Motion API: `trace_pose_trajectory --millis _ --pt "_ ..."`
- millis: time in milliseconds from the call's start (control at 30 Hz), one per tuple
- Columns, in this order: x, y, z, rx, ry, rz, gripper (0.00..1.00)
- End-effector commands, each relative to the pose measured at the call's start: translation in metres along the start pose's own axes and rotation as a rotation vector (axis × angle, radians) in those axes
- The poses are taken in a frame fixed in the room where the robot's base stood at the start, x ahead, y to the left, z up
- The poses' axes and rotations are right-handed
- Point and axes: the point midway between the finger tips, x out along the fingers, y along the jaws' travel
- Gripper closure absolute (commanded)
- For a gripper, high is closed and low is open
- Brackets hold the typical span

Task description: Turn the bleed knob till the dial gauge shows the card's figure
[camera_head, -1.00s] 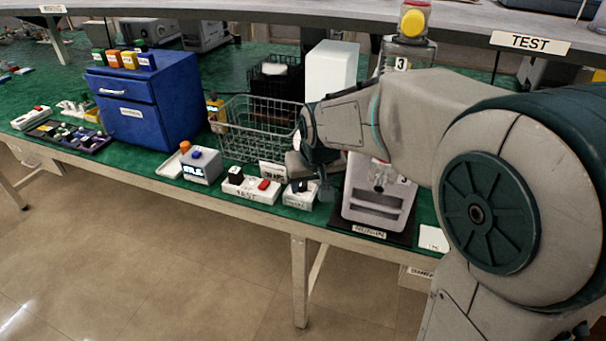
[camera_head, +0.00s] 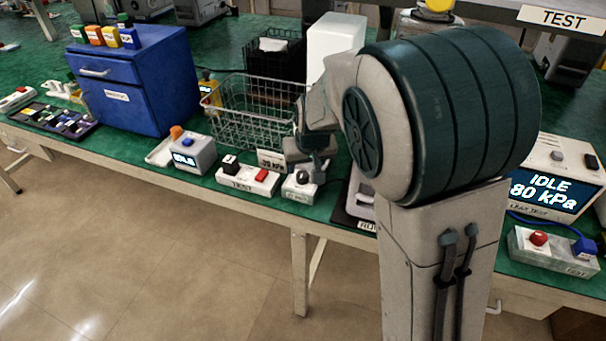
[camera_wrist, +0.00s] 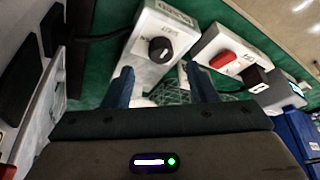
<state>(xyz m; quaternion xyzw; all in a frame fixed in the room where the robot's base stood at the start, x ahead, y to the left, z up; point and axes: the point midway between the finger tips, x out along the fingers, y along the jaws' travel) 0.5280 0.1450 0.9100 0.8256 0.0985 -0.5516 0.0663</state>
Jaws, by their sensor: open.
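A black round knob (camera_wrist: 161,48) with a white mark sits on a small white box (camera_wrist: 150,68) in the wrist view; its label is too blurred to read. The knob also shows in the head view (camera_head: 302,177) at the bench's front edge. My gripper (camera_wrist: 160,88) is open and empty, its two blue fingers apart, pointing toward the box just short of the knob. In the head view my gripper (camera_head: 308,163) is just above the box. A small white card (camera_head: 270,160) with a kPa figure stands behind the neighbouring switch box; its figure is hard to read. I cannot make out a dial gauge.
A white switch box (camera_head: 248,180) with a red button stands left of the knob box. A wire basket (camera_head: 250,115) is behind. A tester (camera_head: 553,180) showing "IDLE 80 kPa" stands right, beside a box with a red button (camera_head: 538,238). My arm hides the bench between.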

Motion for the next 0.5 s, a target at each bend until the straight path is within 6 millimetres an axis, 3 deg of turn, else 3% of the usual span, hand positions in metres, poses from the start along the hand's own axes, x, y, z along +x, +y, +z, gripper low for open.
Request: trace_pose_trajectory --millis 33,200,500 --pt "0.013 0.000 0.002 0.001 -0.004 0.002 0.48" --pt "0.039 -0.001 0.001 -0.001 -0.003 0.001 0.48" --pt "0.057 -0.002 0.000 -0.002 0.000 -0.002 0.48"
